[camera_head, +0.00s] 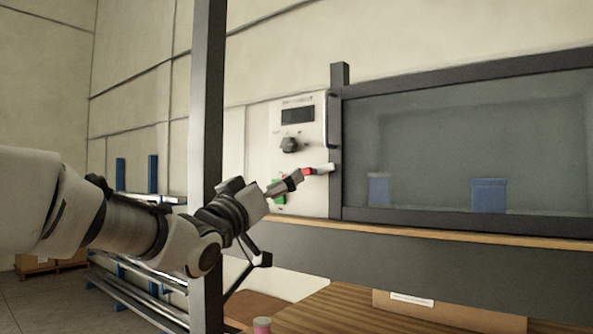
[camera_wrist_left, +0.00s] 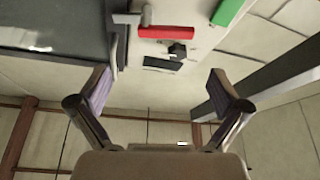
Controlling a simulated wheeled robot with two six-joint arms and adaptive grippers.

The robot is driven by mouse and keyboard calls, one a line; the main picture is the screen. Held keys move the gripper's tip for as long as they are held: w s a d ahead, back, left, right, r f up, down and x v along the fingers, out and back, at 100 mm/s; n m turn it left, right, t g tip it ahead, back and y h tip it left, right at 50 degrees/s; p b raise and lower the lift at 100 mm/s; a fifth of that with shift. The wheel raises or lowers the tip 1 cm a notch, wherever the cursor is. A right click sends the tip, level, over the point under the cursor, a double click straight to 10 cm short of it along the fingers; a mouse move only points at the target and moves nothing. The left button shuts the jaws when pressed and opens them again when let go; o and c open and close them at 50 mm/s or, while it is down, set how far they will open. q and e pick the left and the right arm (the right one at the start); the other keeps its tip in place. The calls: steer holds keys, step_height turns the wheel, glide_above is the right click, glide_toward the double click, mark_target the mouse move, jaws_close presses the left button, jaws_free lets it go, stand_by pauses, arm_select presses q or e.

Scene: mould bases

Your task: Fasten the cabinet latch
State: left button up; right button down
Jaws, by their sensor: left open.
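The cabinet latch (camera_head: 308,171) has a red handle with a silver end, on the front of a pale panel beside the dark window frame. In the left wrist view the red handle (camera_wrist_left: 166,32) lies across near the top, with a silver bracket (camera_wrist_left: 131,18) at its left end. My left gripper (camera_head: 278,215) is in front of the panel, its upper finger appearing close to the red handle. In the left wrist view its two fingers (camera_wrist_left: 160,90) are spread wide with nothing between them. Whether a finger touches the latch cannot be told. My right gripper is not in view.
The panel carries a dark display (camera_head: 297,115), a black knob (camera_head: 289,145) and a green part (camera_head: 278,190), partly covered by my gripper. A dark post (camera_head: 208,90) stands left of the panel. Blue blocks (camera_head: 488,195) show behind the window. A wooden surface (camera_head: 345,312) lies below.

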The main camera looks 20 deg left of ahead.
mark_target(310, 172)
arm_select(q)
steer(key=x, duration=0.2)
steer(key=b+x, duration=0.1)
steer(key=x, duration=0.2)
steer(key=f+b+x, duration=0.1)
steer(key=x, duration=0.2)
steer(key=shift+w+a, duration=0.1)
steer(key=shift+w, duration=0.35)
steer(key=shift+w+f, duration=0.25)
steer(key=shift+w, duration=0.1)
steer(key=shift+s+r, duration=0.15)
steer(key=shift+s, duration=0.1)
steer(key=c, duration=1.1)
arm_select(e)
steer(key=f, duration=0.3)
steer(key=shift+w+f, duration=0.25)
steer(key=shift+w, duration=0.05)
